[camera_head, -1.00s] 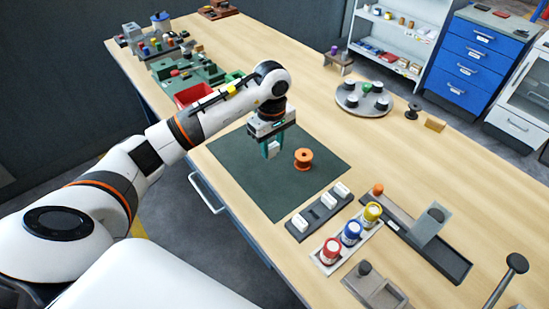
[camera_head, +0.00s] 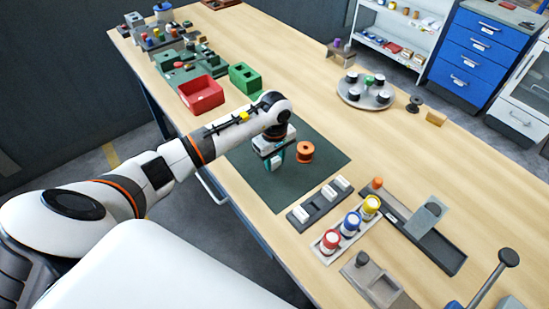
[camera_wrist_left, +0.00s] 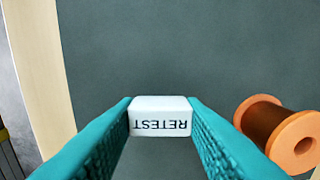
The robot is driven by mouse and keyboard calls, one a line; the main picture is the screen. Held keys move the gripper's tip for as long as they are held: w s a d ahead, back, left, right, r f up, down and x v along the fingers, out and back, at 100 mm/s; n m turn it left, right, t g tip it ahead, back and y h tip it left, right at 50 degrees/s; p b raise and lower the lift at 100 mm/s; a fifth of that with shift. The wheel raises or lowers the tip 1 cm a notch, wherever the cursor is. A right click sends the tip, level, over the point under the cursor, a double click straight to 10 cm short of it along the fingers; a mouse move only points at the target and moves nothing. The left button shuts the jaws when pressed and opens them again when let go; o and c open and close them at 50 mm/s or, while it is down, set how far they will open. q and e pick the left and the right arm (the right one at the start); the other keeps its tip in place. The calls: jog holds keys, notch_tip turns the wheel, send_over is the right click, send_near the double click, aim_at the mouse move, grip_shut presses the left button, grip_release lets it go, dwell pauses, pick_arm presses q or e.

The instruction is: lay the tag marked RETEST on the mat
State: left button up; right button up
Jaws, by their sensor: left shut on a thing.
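My left gripper (camera_head: 275,164) is over the dark green mat (camera_head: 325,165), left of an orange spool (camera_head: 305,151). It is shut on the white tag marked RETEST (camera_wrist_left: 160,117). In the left wrist view, the left gripper (camera_wrist_left: 160,118) has the tag between its teal fingers, the lettering upside down. The mat (camera_wrist_left: 170,45) fills most of that view behind the tag. I cannot tell whether the tag touches the mat. My right gripper is not in view.
A dark rack (camera_head: 318,207) with white tags and a tray of coloured pots (camera_head: 350,230) stand in front of the mat. Red (camera_head: 201,94) and green (camera_head: 245,78) bins lie beyond it. Mat around the gripper is mostly clear.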

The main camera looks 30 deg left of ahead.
aim_at(274, 160)
pick_arm(q)
jog(key=o, duration=1)
jog(key=shift+c, duration=0.2)
jog(key=shift+r+p, duration=0.2)
jog(key=shift+p, duration=0.15)
jog(key=shift+r+b, duration=0.25)
jog(key=shift+b, duration=0.05)
notch_tip(274, 160, up, 11)
jog(key=b, duration=0.3)
jog(key=shift+r, duration=0.2)
jog(key=shift+f, duration=0.1)
